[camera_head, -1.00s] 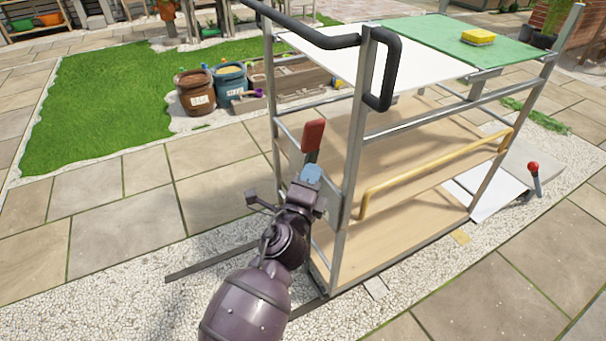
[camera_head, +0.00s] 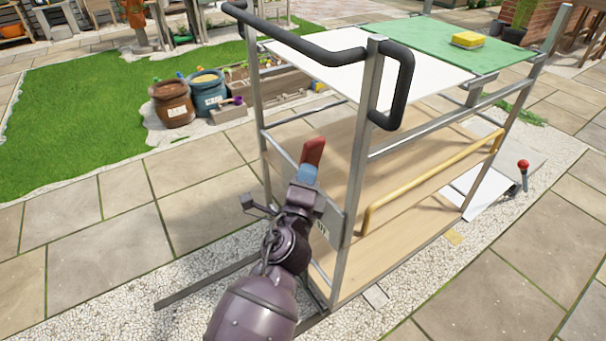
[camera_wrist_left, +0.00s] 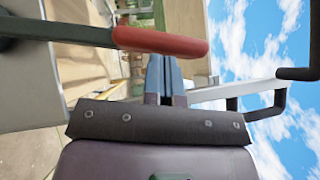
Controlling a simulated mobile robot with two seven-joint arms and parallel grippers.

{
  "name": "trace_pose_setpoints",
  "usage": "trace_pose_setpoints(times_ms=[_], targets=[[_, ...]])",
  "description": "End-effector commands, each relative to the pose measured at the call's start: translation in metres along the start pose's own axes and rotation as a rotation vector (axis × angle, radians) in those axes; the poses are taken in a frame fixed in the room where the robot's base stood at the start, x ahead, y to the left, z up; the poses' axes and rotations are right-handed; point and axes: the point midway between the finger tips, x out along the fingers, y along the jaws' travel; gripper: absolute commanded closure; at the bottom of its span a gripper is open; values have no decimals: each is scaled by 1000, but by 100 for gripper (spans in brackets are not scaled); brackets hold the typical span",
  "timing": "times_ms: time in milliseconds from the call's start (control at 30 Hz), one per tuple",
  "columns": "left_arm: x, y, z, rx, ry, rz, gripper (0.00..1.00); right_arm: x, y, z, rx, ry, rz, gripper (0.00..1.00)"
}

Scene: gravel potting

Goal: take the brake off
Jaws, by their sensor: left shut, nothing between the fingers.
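The brake lever with a red grip (camera_head: 313,152) is at the near left post of the metal cart (camera_head: 352,170). In the left wrist view the red grip (camera_wrist_left: 160,41) lies across the picture on a dark bar. My left gripper (camera_head: 307,174) is shut and empty, with its blue fingers right at the lever's grip. In the left wrist view the fingers (camera_wrist_left: 164,75) point towards the grip and end just at or under it; I cannot tell whether they touch. My right gripper is not in view.
The cart has a black push handle (camera_head: 325,58), a yellow rail (camera_head: 430,182) and a sponge (camera_head: 468,40) on its green top (camera_head: 430,43). A red-knobbed lever (camera_head: 523,165) stands at the right. Pots (camera_head: 172,103) stand on the grass edge. Paving at front left is clear.

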Motion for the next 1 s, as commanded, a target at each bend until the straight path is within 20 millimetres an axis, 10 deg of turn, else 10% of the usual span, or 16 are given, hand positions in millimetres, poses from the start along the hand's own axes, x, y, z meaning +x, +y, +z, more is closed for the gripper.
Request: trace_pose_setpoints(times_ms=[1000], targets=[[21,-20,20,-69,-4,59,100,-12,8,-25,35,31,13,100]])
